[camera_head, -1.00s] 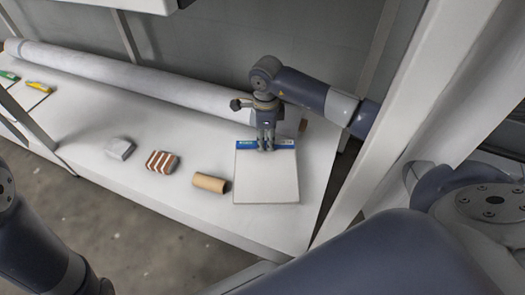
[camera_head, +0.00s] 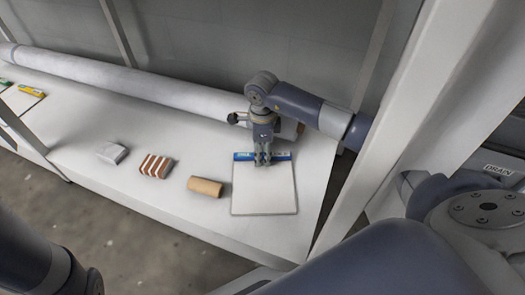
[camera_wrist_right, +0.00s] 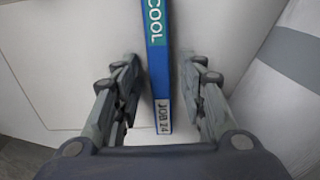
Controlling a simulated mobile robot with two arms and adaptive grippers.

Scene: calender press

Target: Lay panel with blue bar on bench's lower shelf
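The panel is a flat, pale sheet (camera_head: 263,192) lying on the right end of the white shelf. The blue bar (camera_head: 282,156) runs along its far edge. In the right wrist view the bar (camera_wrist_right: 158,75) reads "COOL" and "JOB 24". My right gripper (camera_head: 263,161) points down over the middle of the bar and covers part of it. In the right wrist view its fingers (camera_wrist_right: 161,100) are open, one on each side of the bar, with visible gaps. My left gripper is out of view; only part of my left arm shows at the lower left.
A cardboard-coloured roll (camera_head: 205,187), a striped block (camera_head: 156,166) and a grey block (camera_head: 112,153) lie left of the panel on the white shelf (camera_head: 225,135). A long pale roller (camera_head: 130,82) runs behind them. A white post (camera_head: 400,130) stands at right.

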